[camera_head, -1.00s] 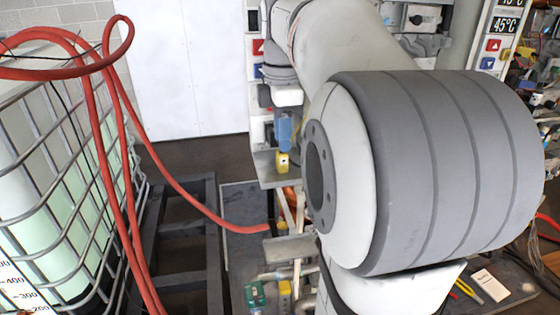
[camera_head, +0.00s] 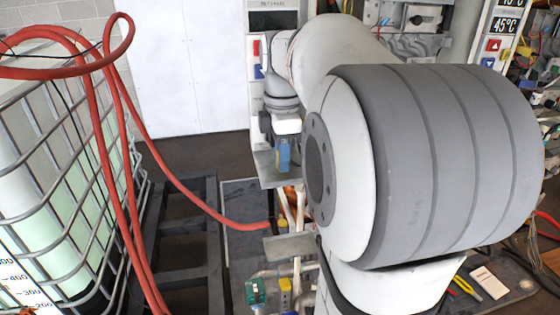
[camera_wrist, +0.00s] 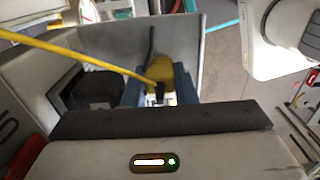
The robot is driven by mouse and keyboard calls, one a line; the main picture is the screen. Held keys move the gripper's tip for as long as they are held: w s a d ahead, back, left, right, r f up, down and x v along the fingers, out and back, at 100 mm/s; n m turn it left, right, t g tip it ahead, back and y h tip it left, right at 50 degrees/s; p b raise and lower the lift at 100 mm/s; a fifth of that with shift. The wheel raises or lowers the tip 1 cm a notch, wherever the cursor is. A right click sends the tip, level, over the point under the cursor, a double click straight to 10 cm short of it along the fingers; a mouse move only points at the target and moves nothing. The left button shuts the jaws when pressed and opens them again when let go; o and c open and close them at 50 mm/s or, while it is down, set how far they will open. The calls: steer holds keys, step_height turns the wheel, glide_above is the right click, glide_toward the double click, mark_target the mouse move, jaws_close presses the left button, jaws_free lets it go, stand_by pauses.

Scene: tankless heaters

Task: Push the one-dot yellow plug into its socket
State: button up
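A yellow plug (camera_wrist: 160,72) shows in the wrist view between my two blue fingers, with its yellow cable (camera_wrist: 60,50) running off to the left. My gripper (camera_wrist: 158,82) appears shut on it, with a finger on each side. In the head view my gripper (camera_head: 284,155) points down just above a grey shelf plate (camera_head: 268,172). The plug's lower part and its contact with any socket are hidden there. I cannot read its dot mark in either view. A yellow piece (camera_head: 285,286) sits low beside a green one (camera_head: 255,291).
A white panel with red and blue markings (camera_head: 257,60) stands behind my gripper. A caged tank (camera_head: 60,190) and a red hose (camera_head: 180,190) are at the left. A lower grey bracket (camera_head: 290,245) lies beneath. Grey walls close around the plug in the wrist view.

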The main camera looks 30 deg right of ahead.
steer(key=shift+c, duration=0.8)
steer(key=shift+r, duration=0.15)
step_height(320, 180, up, 18)
stand_by(0.4)
